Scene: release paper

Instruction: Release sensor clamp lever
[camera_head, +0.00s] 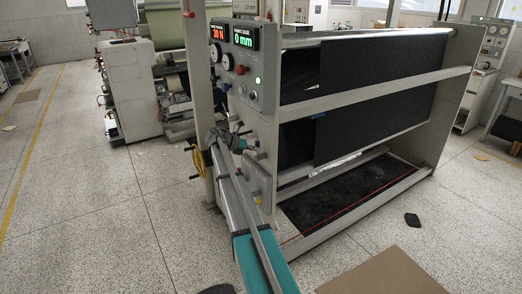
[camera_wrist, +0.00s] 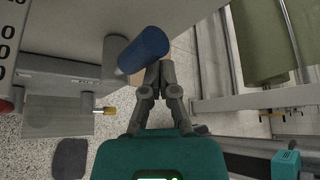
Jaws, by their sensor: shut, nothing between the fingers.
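A lever with a blue grip (camera_wrist: 144,50) and a grey cylindrical part (camera_wrist: 117,56) projects from the machine's pale side panel in the wrist view; I take it to be the sensor clamp lever. My gripper (camera_wrist: 160,66) is shut and empty, with its fingertips right beside the blue grip's lower right side. I cannot tell whether they touch it. In the head view my gripper (camera_head: 215,136) is at the machine's left end, below the control panel (camera_head: 240,65). The lever cannot be made out clearly there.
A yellow handwheel (camera_head: 198,160) is close to the left of my arm. A brass-tipped knob (camera_wrist: 108,110) projects below the lever in the wrist view. The machine frame (camera_head: 450,100) carries black sheet material (camera_head: 375,90). Open floor (camera_head: 90,190) lies to the left.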

